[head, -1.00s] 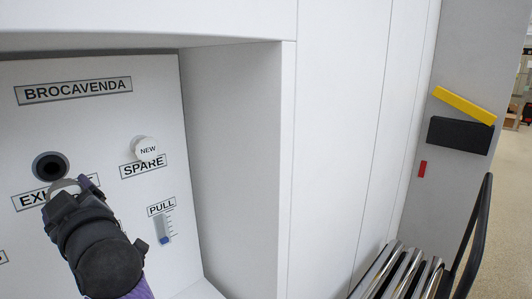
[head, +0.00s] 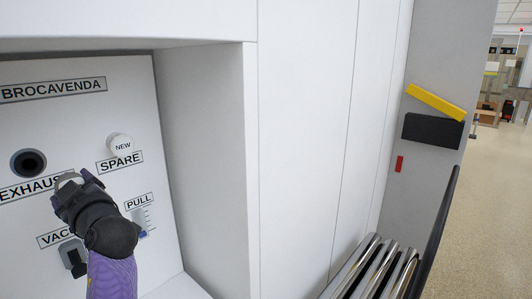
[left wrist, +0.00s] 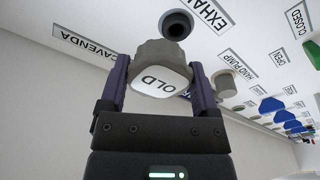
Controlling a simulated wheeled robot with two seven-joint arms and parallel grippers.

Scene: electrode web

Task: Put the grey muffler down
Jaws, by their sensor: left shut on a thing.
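The grey muffler (left wrist: 160,72) is a short grey cylinder marked OLD in the left wrist view. My left gripper (left wrist: 161,88) is shut on it, with one finger on each side. In the head view, my left gripper (head: 74,183) is in front of the panel, below and right of the dark exhaust hole (head: 28,163), overlapping the end of the EXHAUST label. Only a bit of the muffler shows there. In the left wrist view the exhaust hole (left wrist: 176,25) is open and apart from the muffler. My right gripper is not in view.
A white part marked NEW (head: 121,145) sits above the SPARE label (head: 119,163). The PULL slider (head: 140,222) and a black switch (head: 73,258) are near my gripper. The recess's side wall (head: 203,150) stands to the right, with metal rollers (head: 372,270) beyond.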

